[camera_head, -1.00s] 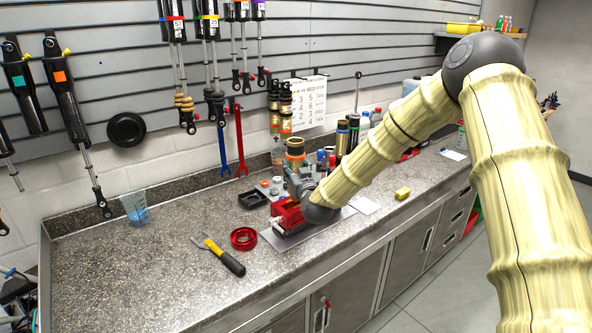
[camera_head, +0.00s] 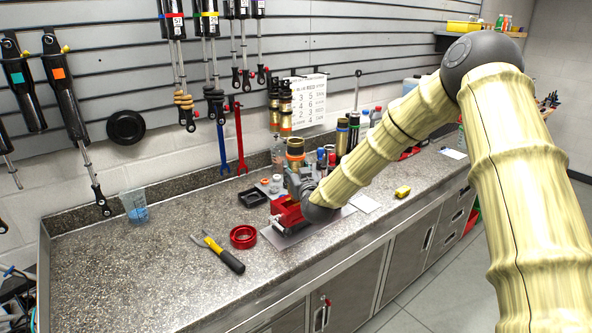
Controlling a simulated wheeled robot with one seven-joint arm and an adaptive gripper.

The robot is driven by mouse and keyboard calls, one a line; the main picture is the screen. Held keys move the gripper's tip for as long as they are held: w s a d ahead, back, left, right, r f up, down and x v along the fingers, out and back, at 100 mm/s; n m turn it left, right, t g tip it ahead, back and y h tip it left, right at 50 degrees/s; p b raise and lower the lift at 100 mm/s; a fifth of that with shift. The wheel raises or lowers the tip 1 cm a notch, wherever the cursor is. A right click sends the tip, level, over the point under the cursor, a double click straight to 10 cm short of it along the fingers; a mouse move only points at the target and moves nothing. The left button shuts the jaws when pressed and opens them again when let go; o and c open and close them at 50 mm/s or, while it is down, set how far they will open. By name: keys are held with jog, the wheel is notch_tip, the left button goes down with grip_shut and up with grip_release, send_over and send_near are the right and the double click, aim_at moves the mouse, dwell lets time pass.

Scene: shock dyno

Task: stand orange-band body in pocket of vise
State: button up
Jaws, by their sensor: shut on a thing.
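The red vise (camera_head: 286,212) stands on a flat plate near the front of the bench, partly covered by my arm's end. My grey gripper (camera_head: 299,180) is just behind and above the vise, seen from behind my wrist. The body's lower end is hidden by my gripper, and so is the pocket of the vise. I cannot tell whether the body touches the vise.
A red ring (camera_head: 243,237) and a yellow-and-black tool (camera_head: 222,255) lie left of the vise. A black tray (camera_head: 252,197) lies behind it. Bottles and cans crowd the back right. A yellow block (camera_head: 402,191) lies to the right. The bench's left part is mostly clear.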

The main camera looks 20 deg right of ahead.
jog(key=shift+f, duration=0.15)
jog(key=shift+f+b, duration=1.2)
jog(key=shift+f, duration=0.1)
jog(key=o, duration=1.5)
jog(key=shift+c, duration=0.2)
jog(key=shift+f, duration=0.1)
jog(key=s, duration=1.2)
jog(key=shift+a, duration=0.25)
